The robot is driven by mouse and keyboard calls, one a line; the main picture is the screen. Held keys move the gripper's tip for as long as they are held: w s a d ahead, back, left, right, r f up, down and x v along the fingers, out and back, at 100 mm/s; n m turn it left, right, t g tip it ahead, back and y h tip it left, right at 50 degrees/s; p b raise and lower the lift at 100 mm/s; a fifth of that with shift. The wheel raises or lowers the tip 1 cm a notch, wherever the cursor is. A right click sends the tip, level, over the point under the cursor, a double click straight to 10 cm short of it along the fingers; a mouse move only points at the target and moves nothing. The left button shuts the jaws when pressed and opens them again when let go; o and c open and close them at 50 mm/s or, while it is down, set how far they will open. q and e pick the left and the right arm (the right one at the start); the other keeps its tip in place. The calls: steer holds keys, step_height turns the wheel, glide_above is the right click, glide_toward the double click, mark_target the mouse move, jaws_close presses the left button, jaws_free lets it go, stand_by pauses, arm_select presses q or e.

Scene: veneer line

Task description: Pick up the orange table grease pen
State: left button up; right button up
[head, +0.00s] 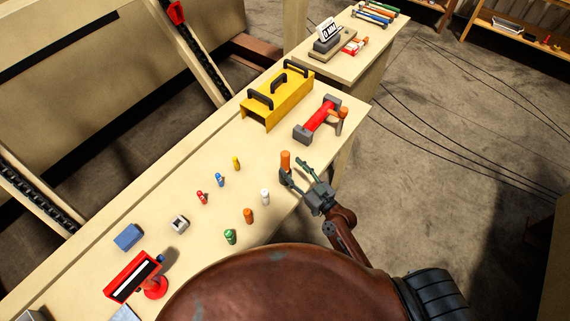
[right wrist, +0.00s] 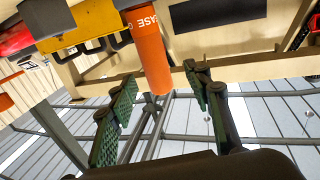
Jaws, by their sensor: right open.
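An orange grease pen (head: 285,160), a tall cylinder, stands upright near the right edge of the bench in the head view. In the right wrist view the orange pen (right wrist: 150,52) shows large, with part of the word "GREASE" on it. My right gripper (head: 292,169) is open and close beside the pen, its fingers pointing at it. In the right wrist view the pen's near end lies between the fingertips of my right gripper (right wrist: 160,82), with a gap visible on both sides. My left gripper is out of view.
A shorter orange-brown cylinder (head: 249,216) stands among white (head: 265,196), green (head: 230,237), yellow (head: 236,163), blue and red ones on the bench.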

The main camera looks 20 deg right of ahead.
mark_target(288, 162)
steer(key=x, duration=0.3)
steer(key=p+x, duration=0.1)
steer(key=x, duration=0.1)
steer(key=shift+w+d+f, duration=0.3)
steer(key=shift+w+f, duration=0.1)
steer(key=shift+w, duration=0.05)
steer(key=shift+s+a+r, duration=0.15)
steer(key=shift+s+r, duration=0.05)
steer(key=shift+s, duration=0.15)
steer(key=shift+w+f, duration=0.15)
steer(key=shift+w, duration=0.15)
steer(key=shift+c, duration=0.9)
steer(key=shift+s, duration=0.2)
steer(key=c, duration=0.5)
jaws_close()
steer(key=shift+w, duration=0.1)
